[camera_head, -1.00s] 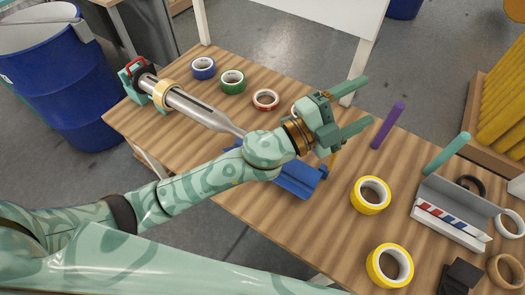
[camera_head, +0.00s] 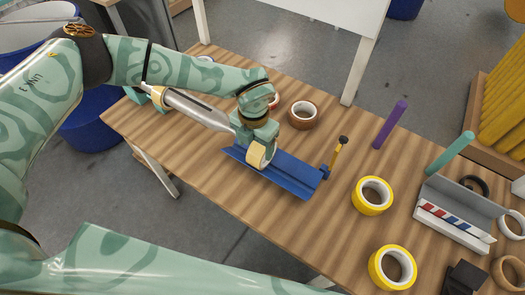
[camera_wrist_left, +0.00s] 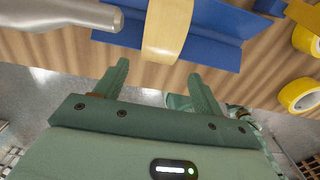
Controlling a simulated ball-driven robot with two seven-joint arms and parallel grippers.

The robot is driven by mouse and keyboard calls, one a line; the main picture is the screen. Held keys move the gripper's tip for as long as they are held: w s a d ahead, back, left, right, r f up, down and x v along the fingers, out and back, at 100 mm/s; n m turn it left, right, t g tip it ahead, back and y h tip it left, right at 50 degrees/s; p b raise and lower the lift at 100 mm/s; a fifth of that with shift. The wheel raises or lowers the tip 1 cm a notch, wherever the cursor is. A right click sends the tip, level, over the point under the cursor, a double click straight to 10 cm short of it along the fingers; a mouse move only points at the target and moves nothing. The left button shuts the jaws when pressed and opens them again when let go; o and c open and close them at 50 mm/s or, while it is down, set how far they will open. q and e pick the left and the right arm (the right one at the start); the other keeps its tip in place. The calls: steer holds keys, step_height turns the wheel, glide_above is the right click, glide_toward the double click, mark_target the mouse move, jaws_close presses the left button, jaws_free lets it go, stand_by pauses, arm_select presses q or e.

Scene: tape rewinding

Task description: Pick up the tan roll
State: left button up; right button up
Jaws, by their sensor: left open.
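The tan roll (camera_head: 259,154) stands on edge on the blue angled tray (camera_head: 292,176) in the head view. In the left wrist view the tan roll (camera_wrist_left: 167,28) sits at the top, in front of the blue tray (camera_wrist_left: 215,50). My left gripper (camera_head: 257,142) is at the roll from above; its fingertips are largely hidden there. In the wrist view the left gripper (camera_wrist_left: 159,72) is open and empty, and the roll appears just beyond the gap between its fingers. My right gripper is not in view.
A silver spindle (camera_head: 195,105) points at the tray's left end. A brown roll (camera_head: 303,115) lies behind. Two yellow rolls (camera_head: 372,196) lie to the right, near a grey dispenser (camera_head: 450,212).

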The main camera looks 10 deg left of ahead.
mark_target(255, 160)
arm_select(q)
step_height(255, 160, down, 3)
steer(key=shift+f, duration=0.15)
steer(key=f, duration=0.1)
steer(key=f+b, duration=0.1)
steer(key=f, duration=0.3)
steer(key=shift+w+a, duration=0.2)
steer(key=shift+w, duration=0.05)
steer(key=c, duration=1.1)
